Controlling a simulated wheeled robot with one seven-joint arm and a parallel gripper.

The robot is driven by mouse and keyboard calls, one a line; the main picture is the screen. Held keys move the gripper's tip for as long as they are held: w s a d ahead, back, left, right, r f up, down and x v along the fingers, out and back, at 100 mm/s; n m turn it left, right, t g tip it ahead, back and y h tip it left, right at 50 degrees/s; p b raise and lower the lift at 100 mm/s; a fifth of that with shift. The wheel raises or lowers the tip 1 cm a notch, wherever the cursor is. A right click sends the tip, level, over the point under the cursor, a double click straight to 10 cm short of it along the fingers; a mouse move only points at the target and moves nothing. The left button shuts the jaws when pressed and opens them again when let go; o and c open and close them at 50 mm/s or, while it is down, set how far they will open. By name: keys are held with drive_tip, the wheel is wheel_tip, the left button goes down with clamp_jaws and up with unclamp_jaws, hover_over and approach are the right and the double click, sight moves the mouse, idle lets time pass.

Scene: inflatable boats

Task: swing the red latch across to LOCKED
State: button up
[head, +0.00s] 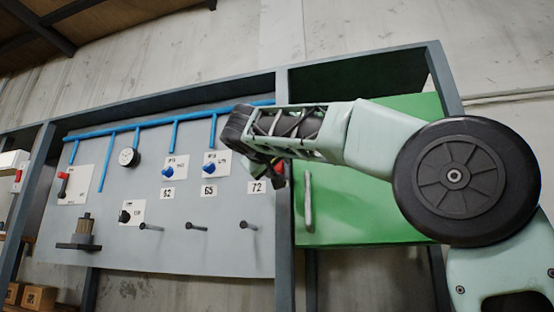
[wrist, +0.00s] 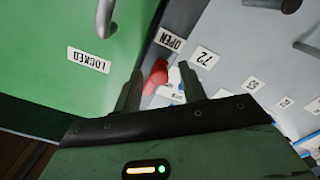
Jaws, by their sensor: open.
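The red latch (wrist: 155,77) shows in the wrist view at the edge between the green door and the grey panel, close to the OPEN label (wrist: 170,39). The LOCKED label (wrist: 88,60) is on the green door (wrist: 60,35). My gripper (wrist: 159,82) is open, with one dark finger on each side of the latch in the picture. I cannot tell whether either finger touches it. In the head view my gripper (head: 274,174) is at the panel's right edge, beside the green door (head: 375,215), and mostly hides the latch.
A vertical handle (head: 308,200) stands out from the green door. The grey panel (head: 200,240) has several pegs, blue knobs, a gauge (head: 128,157) and a separate red-handled switch (head: 64,183). A blue pipe (head: 150,126) runs along its top. The number 72 label (head: 257,187) is close to my gripper.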

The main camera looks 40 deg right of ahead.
drive_tip(key=shift+w+d, duration=0.15)
drive_tip(key=shift+d, duration=0.1)
